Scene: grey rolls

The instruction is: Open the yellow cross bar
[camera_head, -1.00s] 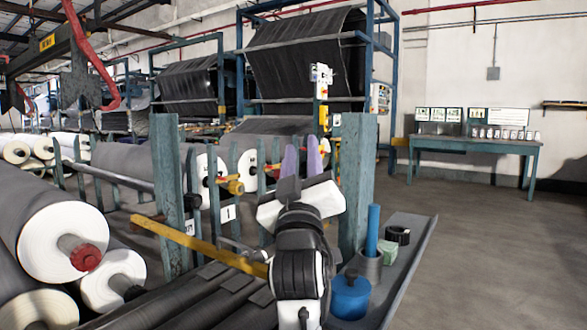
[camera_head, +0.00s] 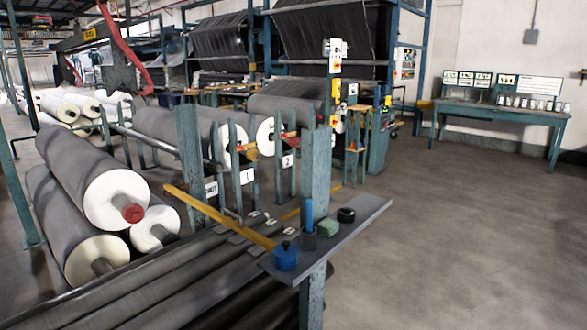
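The yellow cross bar (camera_head: 219,216) is a long, thin bar in the middle of the head view. It slopes from upper left, by a teal post (camera_head: 189,150), down to lower right behind the blue pot. It passes above several long dark rolls (camera_head: 190,268). A second teal post (camera_head: 316,170) stands to the right of the bar. A short yellow piece (camera_head: 293,214) shows left of that post; I cannot tell whether it belongs to the bar. Neither of my grippers is in view.
A grey shelf (camera_head: 352,228) holds a blue pot (camera_head: 286,257), a green block (camera_head: 327,228) and a black ring (camera_head: 346,214). Large grey rolls (camera_head: 85,170) lie at left. A teal table (camera_head: 500,112) stands far right. The floor (camera_head: 450,240) at right is clear.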

